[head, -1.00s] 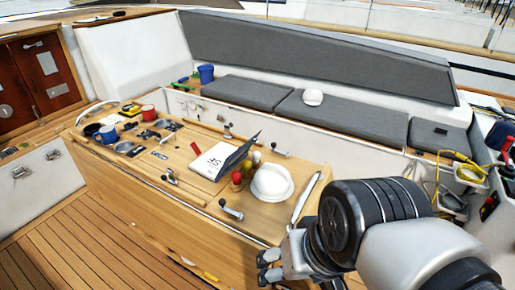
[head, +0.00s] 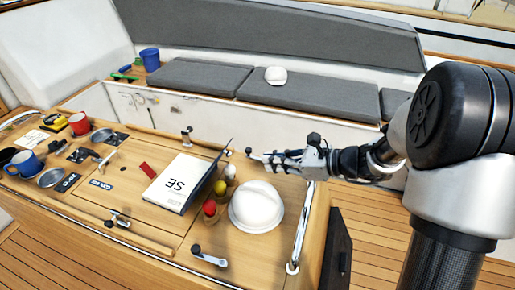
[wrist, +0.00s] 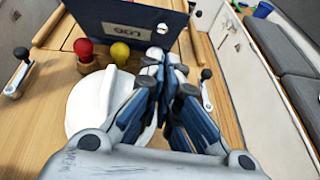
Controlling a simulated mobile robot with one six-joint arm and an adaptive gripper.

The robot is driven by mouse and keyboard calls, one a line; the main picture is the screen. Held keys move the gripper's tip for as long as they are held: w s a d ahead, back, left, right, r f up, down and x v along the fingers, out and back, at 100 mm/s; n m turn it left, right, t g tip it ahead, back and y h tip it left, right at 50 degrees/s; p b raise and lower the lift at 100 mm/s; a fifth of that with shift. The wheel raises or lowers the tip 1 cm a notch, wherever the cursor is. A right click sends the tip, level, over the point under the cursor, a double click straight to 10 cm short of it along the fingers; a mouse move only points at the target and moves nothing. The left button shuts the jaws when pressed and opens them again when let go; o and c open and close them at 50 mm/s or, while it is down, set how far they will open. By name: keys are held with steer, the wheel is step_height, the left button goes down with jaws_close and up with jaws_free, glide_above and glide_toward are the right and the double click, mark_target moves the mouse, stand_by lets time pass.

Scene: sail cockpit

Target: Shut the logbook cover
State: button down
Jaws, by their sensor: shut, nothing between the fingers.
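The logbook (head: 172,182) lies open on the wooden cockpit table, its white page with dark lettering facing up. Its dark blue cover (head: 208,176) stands tilted up along the right side of the page. In the wrist view the cover (wrist: 120,28) stands upright beyond my fingers, with a pale LOG label seen upside down. My gripper (head: 252,157) is shut and empty, above the table to the right of the cover and apart from it in the head view. The shut fingertips (wrist: 155,56) show near the cover's lower edge in the wrist view; whether they touch cannot be told.
A white dome-shaped thing (head: 257,205) sits below my gripper. Red (head: 209,208) and yellow (head: 220,187) balls on a wooden holder stand beside the cover. Winch handles (head: 208,257), a metal rail (head: 300,230) and mugs (head: 24,164) are around the table.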

steer(key=b+x, duration=0.2)
steer(key=x, duration=0.7)
steer(key=shift+a+b, duration=0.4)
steer(key=shift+f, duration=0.1)
steer(key=shift+a+r+p, duration=0.25)
steer(key=shift+r+p, duration=0.1)
steer(key=shift+p, duration=0.7)
steer(key=shift+w+a+r+g+h+p, duration=0.15)
steer(key=shift+g+h+p, duration=0.15)
steer(key=shift+h+p, duration=0.15)
